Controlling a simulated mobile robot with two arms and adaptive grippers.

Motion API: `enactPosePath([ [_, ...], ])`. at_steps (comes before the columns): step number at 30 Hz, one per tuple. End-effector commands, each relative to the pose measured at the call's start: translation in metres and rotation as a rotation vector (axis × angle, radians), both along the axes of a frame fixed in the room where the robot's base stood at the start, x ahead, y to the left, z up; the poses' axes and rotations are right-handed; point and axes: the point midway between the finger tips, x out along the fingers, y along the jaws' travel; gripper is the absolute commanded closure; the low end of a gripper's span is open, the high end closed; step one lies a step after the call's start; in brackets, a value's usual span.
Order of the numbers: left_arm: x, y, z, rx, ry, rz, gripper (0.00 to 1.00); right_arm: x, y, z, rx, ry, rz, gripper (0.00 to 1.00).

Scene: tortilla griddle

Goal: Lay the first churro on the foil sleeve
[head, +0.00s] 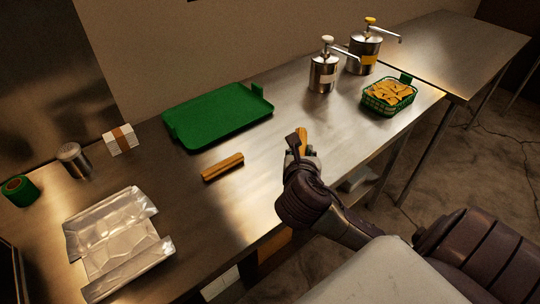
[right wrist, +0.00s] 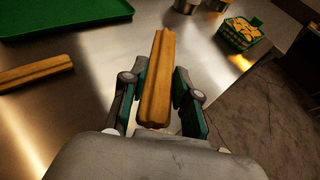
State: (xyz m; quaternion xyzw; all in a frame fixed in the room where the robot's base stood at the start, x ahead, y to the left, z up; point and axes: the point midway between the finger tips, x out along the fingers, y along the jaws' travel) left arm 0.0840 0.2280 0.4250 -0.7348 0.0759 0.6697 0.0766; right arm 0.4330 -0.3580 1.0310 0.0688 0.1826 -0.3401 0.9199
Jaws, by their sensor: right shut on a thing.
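My right gripper (head: 300,153) is shut on a golden-brown churro (right wrist: 157,80). In the right wrist view the churro stands lengthwise between the two fingers and juts out past their tips. In the head view only a part of this churro (head: 302,138) shows above the gripper. A second churro (head: 222,167) lies on the steel table in front of the green tray, left of my right gripper. The foil sleeve (head: 118,242), crumpled and silver with raised sides, lies empty at the table's front left, well away from the gripper. My left gripper does not show.
A green tray (head: 219,117) lies empty at the back. Two pump dispensers (head: 323,72) and a green basket of chips (head: 388,96) stand at the right. A metal shaker (head: 74,160), a white box (head: 120,140) and a green roll (head: 19,190) stand behind the foil.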

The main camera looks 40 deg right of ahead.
Motion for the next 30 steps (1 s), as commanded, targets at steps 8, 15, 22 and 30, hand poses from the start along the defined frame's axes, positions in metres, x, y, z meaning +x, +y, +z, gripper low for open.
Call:
enactPosePath([
  [8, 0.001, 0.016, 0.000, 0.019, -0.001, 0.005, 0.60, 0.062, 0.011, -0.037, 0.003, 0.001, 0.001, 0.97],
  [15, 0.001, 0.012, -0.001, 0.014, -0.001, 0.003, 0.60, 0.099, 0.017, -0.060, 0.001, 0.002, 0.001, 0.97],
  [22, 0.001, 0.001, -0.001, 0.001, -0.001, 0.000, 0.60, 0.104, 0.018, -0.075, 0.000, 0.004, 0.002, 0.97],
  [30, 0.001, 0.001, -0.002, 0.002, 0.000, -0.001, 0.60, 0.104, 0.018, -0.104, 0.000, 0.001, 0.004, 0.97],
])
